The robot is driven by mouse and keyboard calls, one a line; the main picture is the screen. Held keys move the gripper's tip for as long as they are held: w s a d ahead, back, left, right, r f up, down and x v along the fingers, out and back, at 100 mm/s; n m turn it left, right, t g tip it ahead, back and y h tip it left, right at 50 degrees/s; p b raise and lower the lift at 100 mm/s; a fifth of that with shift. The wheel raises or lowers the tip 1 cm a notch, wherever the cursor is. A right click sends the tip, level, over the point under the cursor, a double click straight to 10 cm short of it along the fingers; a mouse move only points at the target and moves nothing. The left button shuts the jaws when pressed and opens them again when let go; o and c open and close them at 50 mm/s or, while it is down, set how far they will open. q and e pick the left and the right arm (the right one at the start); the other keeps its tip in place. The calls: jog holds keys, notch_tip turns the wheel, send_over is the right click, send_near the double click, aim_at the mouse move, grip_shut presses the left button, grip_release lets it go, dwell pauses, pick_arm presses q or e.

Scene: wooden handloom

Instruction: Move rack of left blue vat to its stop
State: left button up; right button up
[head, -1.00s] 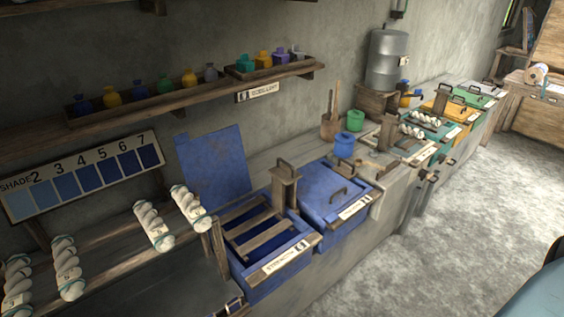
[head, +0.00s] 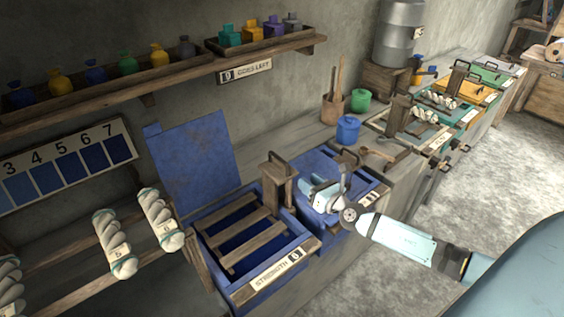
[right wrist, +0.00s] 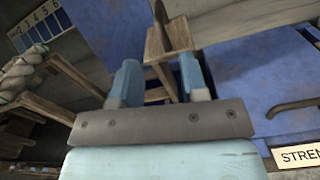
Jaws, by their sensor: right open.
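The left blue vat (head: 207,264) stands open, its blue lid (head: 195,165) raised against the wall. Its wooden rack (head: 236,236) has several slats across the opening and an upright post with a dark handle (head: 277,180) at the back right corner. My right gripper (head: 311,193) is over the neighbouring closed vat, to the right of the post, and is empty. In the right wrist view its two pale blue fingers (right wrist: 159,65) are spread apart, with the post (right wrist: 168,38) beyond and between them. I cannot tell whether they touch it. My left gripper is not in view.
The closed blue vat (head: 305,166) sits close on the right, under my right gripper. A blue pot (head: 348,130) and a green pot (head: 361,100) stand behind. The floor at right is open.

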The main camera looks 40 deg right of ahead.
aim_at(288, 165)
jog(key=w, duration=0.4)
jog(key=w+a, duration=0.1)
jog(key=w, duration=0.8)
jog(key=shift+a+p, duration=0.15)
jog(key=shift+p, duration=0.15)
grip_shut()
